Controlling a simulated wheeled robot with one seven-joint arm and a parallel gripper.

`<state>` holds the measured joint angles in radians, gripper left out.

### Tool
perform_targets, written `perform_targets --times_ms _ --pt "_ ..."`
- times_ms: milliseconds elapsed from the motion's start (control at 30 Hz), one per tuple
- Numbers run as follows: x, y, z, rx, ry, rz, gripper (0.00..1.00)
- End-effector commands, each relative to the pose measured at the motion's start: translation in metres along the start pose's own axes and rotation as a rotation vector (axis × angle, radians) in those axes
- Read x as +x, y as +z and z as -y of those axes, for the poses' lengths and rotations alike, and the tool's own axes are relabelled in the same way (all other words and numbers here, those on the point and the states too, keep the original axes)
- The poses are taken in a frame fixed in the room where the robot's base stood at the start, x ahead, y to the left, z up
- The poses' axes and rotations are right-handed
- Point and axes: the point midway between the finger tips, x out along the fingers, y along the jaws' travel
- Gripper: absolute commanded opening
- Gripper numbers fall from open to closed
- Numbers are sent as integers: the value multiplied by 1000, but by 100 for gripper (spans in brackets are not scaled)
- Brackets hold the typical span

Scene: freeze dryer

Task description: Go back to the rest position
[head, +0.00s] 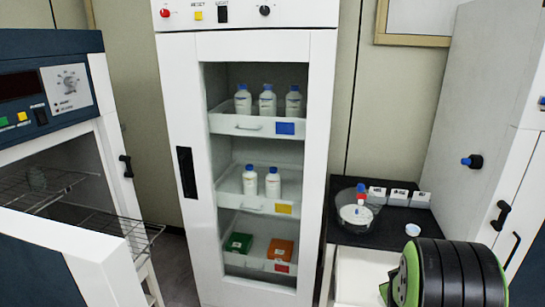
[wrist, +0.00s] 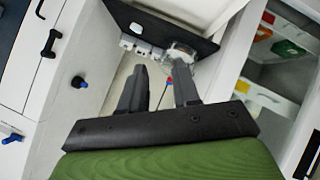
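My gripper (wrist: 160,82) shows in the wrist view with its two dark fingers apart and nothing between them. It hangs in the air, with the black counter and a clear round dish (wrist: 182,52) beyond the fingers. In the head view only my green and black arm shows at the lower right; the gripper itself is out of that picture.
A tall white cabinet (head: 178,100) holds bottles and coloured boxes on shelves. At left, an oven-like unit (head: 70,85) stands open with wire racks sticking out. The black counter (head: 375,235) bears a clear dish (head: 370,213) and small white boxes. A white cabinet (head: 470,110) stands at right.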

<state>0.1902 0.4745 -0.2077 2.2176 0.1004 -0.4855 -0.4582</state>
Motion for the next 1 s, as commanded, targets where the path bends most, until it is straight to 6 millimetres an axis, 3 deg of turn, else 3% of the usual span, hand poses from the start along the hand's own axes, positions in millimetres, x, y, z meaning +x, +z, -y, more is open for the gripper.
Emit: perform_targets --times_ms 33,100,233,400,500,600,667,1000 --pt "-30 -18 4 54 -46 -1 31" --pt "-73 -30 14 122 -122 26 31" --pt "-158 -37 36 211 -266 82 31" --pt "-268 -8 64 255 -419 179 31" --pt "-317 20 75 256 -469 237 31" --pt "-345 43 81 251 -493 282 31" --pt "-353 51 83 249 -498 298 31" --pt "-356 54 84 248 -500 308 31"
